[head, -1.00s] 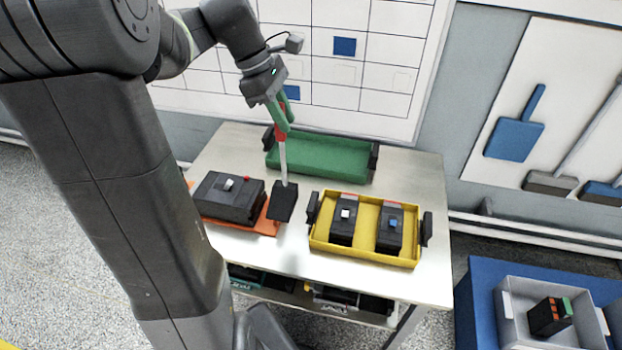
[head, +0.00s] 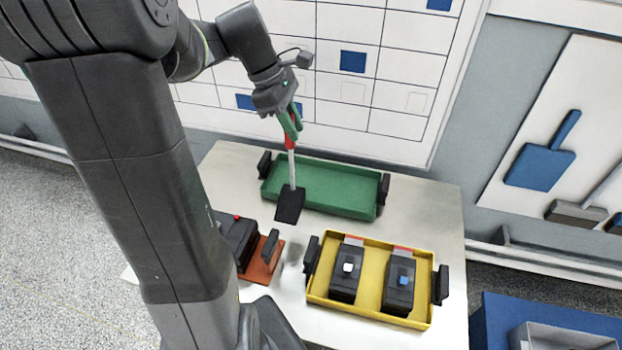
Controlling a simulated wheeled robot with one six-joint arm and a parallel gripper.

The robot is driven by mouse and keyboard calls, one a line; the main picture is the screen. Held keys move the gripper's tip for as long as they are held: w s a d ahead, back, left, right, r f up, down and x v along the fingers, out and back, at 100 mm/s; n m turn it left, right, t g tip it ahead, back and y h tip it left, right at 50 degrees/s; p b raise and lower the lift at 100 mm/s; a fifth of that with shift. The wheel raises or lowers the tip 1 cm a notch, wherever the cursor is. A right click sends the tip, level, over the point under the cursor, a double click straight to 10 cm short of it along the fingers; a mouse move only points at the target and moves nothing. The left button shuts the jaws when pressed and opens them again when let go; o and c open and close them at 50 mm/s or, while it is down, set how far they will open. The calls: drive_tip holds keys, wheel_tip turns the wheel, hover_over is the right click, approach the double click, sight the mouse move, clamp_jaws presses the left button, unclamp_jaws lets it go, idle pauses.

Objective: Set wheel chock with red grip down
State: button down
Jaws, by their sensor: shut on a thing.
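The wheel chock has a black wedge-shaped foot (head: 289,205), a thin pale rod and a red grip (head: 290,142). My gripper (head: 291,124), with green fingers, is shut on the red grip at the top of the rod. The chock hangs nearly upright, foot down. In the picture its foot overlaps the near left edge of the green tray (head: 335,208). A soft shadow on the table below suggests the foot is above the surface, but the exact height is hard to tell.
A yellow tray (head: 368,312) with two black breakers stands at the front right. A black device (head: 236,238) on an orange base (head: 262,270) is at the left, partly hidden by my arm. The green tray is empty. Bare tabletop (head: 425,215) shows at the right.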

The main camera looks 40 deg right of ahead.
drive_tip(key=x, duration=1.1)
drive_tip(key=shift+f, duration=0.35)
drive_tip(key=shift+w, duration=0.15)
drive_tip(key=shift+f, duration=0.15)
drive_tip(key=c, duration=1.3)
unclamp_jaws()
